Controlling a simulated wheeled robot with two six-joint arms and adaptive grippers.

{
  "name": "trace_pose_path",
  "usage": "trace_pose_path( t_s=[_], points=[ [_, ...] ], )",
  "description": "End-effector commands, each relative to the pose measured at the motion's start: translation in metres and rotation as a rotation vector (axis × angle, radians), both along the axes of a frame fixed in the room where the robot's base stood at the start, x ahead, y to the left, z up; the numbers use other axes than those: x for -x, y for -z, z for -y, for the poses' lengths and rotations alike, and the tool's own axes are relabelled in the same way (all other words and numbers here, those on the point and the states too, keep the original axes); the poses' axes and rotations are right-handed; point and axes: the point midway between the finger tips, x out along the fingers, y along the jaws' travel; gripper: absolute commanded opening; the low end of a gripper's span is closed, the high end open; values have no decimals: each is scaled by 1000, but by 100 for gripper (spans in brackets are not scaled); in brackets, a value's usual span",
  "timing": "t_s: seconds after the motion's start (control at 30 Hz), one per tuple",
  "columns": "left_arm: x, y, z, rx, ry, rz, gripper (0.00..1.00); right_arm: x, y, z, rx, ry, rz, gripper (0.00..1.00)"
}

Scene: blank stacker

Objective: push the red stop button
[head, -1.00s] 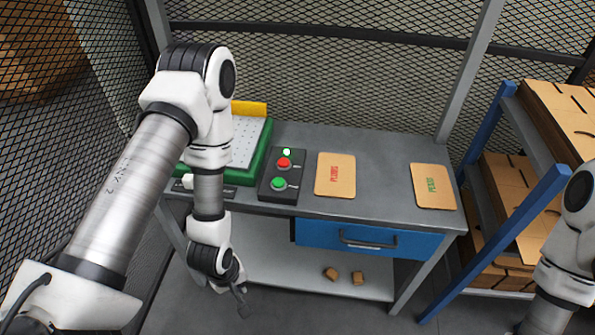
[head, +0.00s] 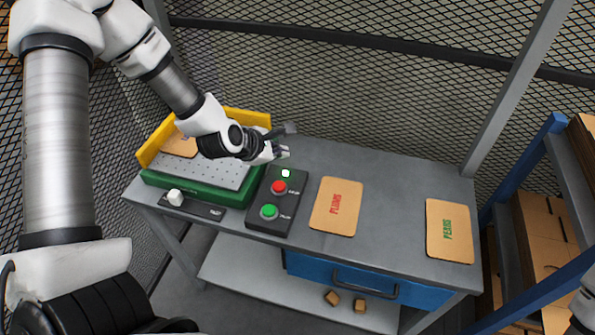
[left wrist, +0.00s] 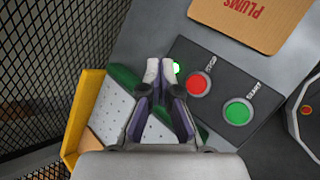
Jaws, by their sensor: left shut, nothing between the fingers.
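The red stop button (head: 279,187) sits on a dark control box (head: 256,216) on the grey bench, between a small lit lamp (head: 286,173) and a green button (head: 269,211). The red button also shows in the left wrist view (left wrist: 198,84), right of my fingers. My left gripper (head: 284,151) is shut and empty, just behind the box's far end in the head view. In the left wrist view my left fingertips (left wrist: 159,69) are close together beside the lit green lamp (left wrist: 177,67), with a gap in the picture to the red button. My right gripper is out of view.
A green stacker (head: 200,187) with a perforated plate and yellow guard (head: 247,117) stands left of the box. A white knob (head: 175,197) is in front of it. PLUMS (head: 336,206) and PEARS (head: 449,231) cards lie to the right, with bare bench between them.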

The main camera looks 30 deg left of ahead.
Motion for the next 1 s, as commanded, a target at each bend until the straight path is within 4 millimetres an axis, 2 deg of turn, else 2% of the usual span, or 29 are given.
trace_pose_path(
  t_s=[0.33,0.47,1.0],
  points=[
    [0,1,0,-1,1,0,0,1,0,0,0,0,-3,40],
    [0,8,0,-1,1,-1,0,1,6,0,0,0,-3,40],
    [1,83,0,-1,1,0,0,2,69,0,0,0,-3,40]
  ],
)
